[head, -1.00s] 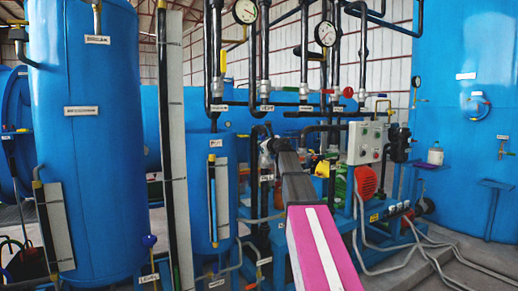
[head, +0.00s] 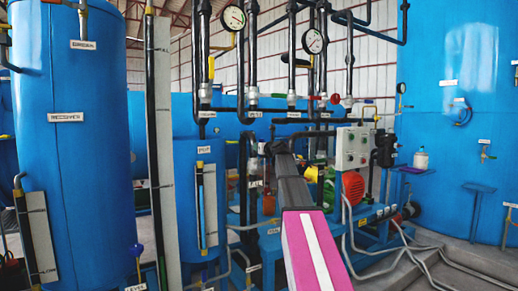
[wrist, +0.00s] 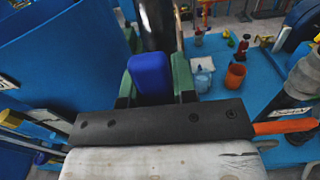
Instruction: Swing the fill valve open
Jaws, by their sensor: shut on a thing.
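My gripper (wrist: 153,88) is shut on a blue block-shaped handle (wrist: 150,76), which sits between its two green-padded fingers in the wrist view. A dark upright pipe (wrist: 157,25) stands just beyond the handle. I cannot read a label that confirms this is the fill valve's handle. In the head view my gripper (head: 272,148) is small, at the far end of my arm beside dark vertical piping, and the blue handle is hidden there.
The control box (head: 353,148) and red motor (head: 352,188) stand right of my arm. A tall blue tank (head: 75,150) is at left. In the wrist view, an orange cup (wrist: 235,77) and clear bottle (wrist: 203,80) stand on a blue surface. Hoses lie on the floor at right.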

